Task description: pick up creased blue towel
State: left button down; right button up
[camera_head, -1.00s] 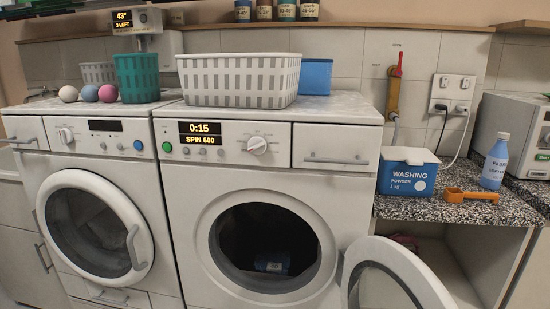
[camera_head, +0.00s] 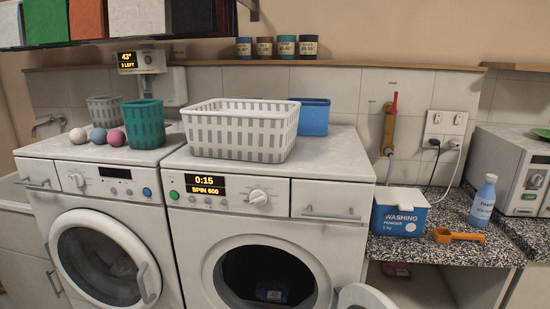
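No creased blue towel can be made out for certain. A small blue item (camera_head: 272,292) lies inside the dark drum of the right washing machine (camera_head: 310,236), whose round door (camera_head: 366,297) stands open. I cannot tell if it is cloth. Folded items in white, green, orange and dark colours sit on a high shelf at the top left, including an orange one (camera_head: 87,18); none there is clearly blue. Neither of my grippers is in view.
A white slatted basket (camera_head: 240,132), teal basket (camera_head: 145,125), blue bin (camera_head: 314,118) and several balls (camera_head: 97,136) stand on the machines. A washing powder box (camera_head: 399,213), orange scoop (camera_head: 457,236) and bottle (camera_head: 483,201) stand on the speckled counter. The left machine's door (camera_head: 100,262) is shut.

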aim_at(277, 290)
jog(key=l+u, duration=0.1)
jog(key=u, duration=0.3)
jog(key=l+u, duration=0.35)
jog(key=l, duration=0.4)
jog(key=l+u, duration=0.4)
jog(key=l, duration=0.4)
jog(key=k+l, duration=0.1)
jog(key=l, duration=0.6)
jog(key=k+l, duration=0.15)
jog(key=l, duration=0.2)
jog(key=z, duration=0.35)
jog(key=i+j+z, duration=0.15)
jog(key=j+z, duration=0.7)
jog(key=j, duration=0.2)
jog(key=i, duration=0.05)
